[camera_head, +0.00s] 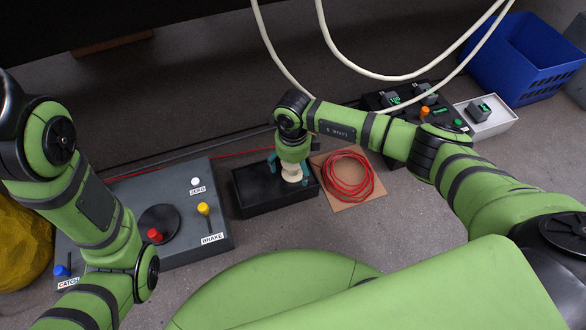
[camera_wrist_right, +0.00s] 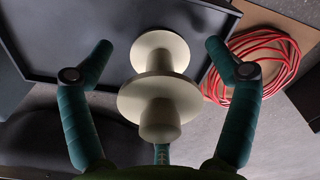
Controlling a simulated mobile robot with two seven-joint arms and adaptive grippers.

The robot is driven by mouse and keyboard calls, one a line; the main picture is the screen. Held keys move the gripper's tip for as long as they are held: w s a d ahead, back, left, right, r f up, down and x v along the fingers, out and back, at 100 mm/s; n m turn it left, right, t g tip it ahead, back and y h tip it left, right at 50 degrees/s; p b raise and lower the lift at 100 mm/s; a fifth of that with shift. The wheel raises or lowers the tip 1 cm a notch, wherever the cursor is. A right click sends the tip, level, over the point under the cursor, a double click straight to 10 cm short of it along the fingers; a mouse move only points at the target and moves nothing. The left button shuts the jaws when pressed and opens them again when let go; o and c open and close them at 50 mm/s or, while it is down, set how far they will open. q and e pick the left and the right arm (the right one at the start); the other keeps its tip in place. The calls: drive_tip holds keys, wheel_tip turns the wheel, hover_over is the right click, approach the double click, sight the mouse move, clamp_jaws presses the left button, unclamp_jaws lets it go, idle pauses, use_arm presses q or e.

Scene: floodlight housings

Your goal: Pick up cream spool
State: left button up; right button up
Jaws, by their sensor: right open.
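The cream spool (camera_head: 291,172) stands in the black tray (camera_head: 248,199) in the head view, partly hidden by my right gripper. In the right wrist view the spool (camera_wrist_right: 160,97) is in the middle, with two round flanges and a narrower neck. My right gripper (camera_head: 291,176) is above the tray with its teal fingers around the spool. In the right wrist view the right gripper (camera_wrist_right: 160,58) is open, one finger on each side of the spool, with gaps showing. My left arm comes in from the left, but its gripper is out of view.
A coil of red cord (camera_head: 347,177) lies on a brown card (camera_head: 375,190) right of the tray. A grey control panel (camera_head: 120,215) with knobs is at the left. A black box (camera_head: 385,102), a pale tray (camera_head: 497,121) and a blue crate (camera_head: 515,65) are at the right. White cables hang above.

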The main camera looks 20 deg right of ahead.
drive_tip(key=shift+r, duration=0.1)
drive_tip(key=c, duration=1.3)
